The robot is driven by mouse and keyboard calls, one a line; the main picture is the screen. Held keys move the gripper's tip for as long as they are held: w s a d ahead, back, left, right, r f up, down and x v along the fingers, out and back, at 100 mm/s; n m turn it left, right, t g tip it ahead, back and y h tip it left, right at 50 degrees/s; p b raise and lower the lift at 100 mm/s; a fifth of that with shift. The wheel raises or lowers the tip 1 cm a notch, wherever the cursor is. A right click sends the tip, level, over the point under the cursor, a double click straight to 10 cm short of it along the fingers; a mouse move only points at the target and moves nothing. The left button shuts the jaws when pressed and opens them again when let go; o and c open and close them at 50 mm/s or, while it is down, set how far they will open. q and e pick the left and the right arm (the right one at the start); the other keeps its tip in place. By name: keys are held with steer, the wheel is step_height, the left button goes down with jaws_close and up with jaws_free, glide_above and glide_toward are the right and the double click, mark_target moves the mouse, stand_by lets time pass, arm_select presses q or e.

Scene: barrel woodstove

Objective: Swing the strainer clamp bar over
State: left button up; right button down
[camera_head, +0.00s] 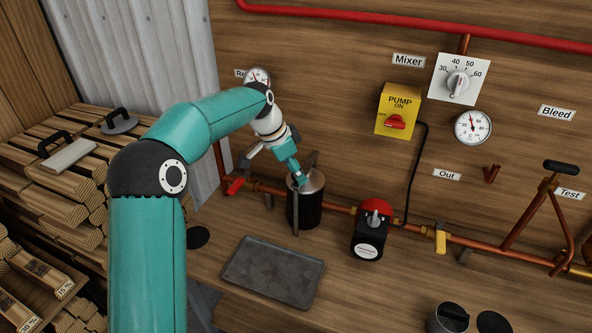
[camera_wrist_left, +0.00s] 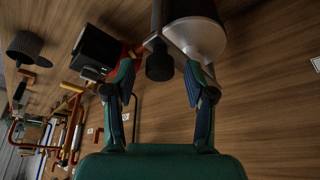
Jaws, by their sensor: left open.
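The strainer (camera_head: 308,208) is a dark upright canister with a metal lid, set in the copper pipe run. A grey upright piece (camera_head: 295,218) shows along its front, and another rises behind the lid; I cannot tell which is the clamp bar. My left gripper (camera_head: 298,178) is over the lid, hiding part of it. In the left wrist view the gripper (camera_wrist_left: 159,80) is open, and a dark knob-ended bar (camera_wrist_left: 158,58) shows between and beyond the fingertips, beside the pale metal strainer lid (camera_wrist_left: 195,38). Contact cannot be told. My right gripper is not in view.
A red-handled valve (camera_head: 236,186) is left of the strainer, and a red-topped pump (camera_head: 371,235) is right. A grey tray (camera_head: 273,272) lies in front. Stacked firewood (camera_head: 60,190) fills the left. A yellow switch box (camera_head: 399,110) hangs on the wall.

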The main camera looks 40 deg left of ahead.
arm_select(q)
steer(key=shift+f, duration=0.15)
steer(key=shift+c, duration=0.4)
jaws_close()
